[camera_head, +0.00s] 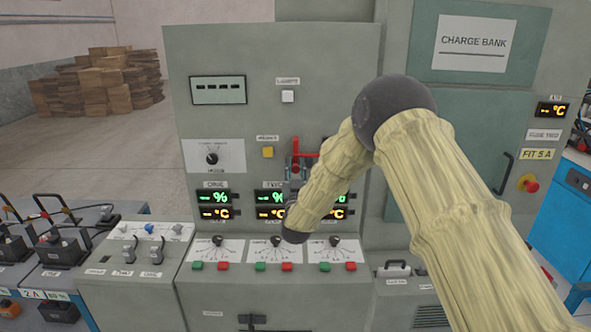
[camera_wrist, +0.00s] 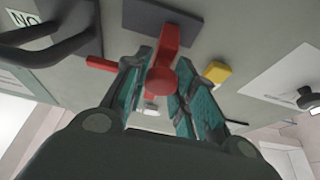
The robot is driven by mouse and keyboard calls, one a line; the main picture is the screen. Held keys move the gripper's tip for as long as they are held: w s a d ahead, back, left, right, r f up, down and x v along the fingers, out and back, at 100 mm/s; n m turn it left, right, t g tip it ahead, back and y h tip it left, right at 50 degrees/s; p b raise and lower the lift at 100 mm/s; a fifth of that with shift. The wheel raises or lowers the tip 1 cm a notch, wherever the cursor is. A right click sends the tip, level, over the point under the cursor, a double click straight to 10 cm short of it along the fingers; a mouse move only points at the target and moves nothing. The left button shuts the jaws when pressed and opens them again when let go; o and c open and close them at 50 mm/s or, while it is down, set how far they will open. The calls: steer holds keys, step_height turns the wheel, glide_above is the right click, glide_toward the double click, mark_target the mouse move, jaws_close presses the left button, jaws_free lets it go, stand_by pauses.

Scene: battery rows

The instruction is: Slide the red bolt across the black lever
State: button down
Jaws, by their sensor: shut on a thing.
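The red bolt (camera_head: 296,146) is on the grey cabinet front in the head view, with a red bar reaching right. In the wrist view the bolt's round red knob (camera_wrist: 162,82) sits between the teal finger pads of my gripper (camera_wrist: 164,68), which is shut on it. A red bar end (camera_wrist: 101,64) sticks out to the left of the fingers. A black bar (camera_wrist: 60,42), which looks like the lever, stands at upper left in the wrist view, apart from the red bar end. My arm hides that area in the head view.
A yellow button (camera_head: 267,152) is just left of the bolt and shows close to my right finger in the wrist view (camera_wrist: 216,73). A white button (camera_head: 288,96) is above. Lit displays (camera_head: 214,197) and a console with knobs (camera_head: 217,240) lie below.

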steer(key=shift+d+f+b, duration=0.15)
steer(key=shift+d+b, duration=0.4)
steer(key=shift+b, duration=0.05)
steer(key=d+b, duration=0.3)
steer(key=d, duration=0.1)
steer(key=shift+d, duration=0.1)
steer(key=c, duration=1.5)
jaws_free()
steer(key=shift+d, duration=0.1)
steer(key=o, duration=0.3)
steer(key=shift+d, duration=0.2)
steer(key=shift+o, duration=0.2)
steer(key=shift+a, duration=0.15)
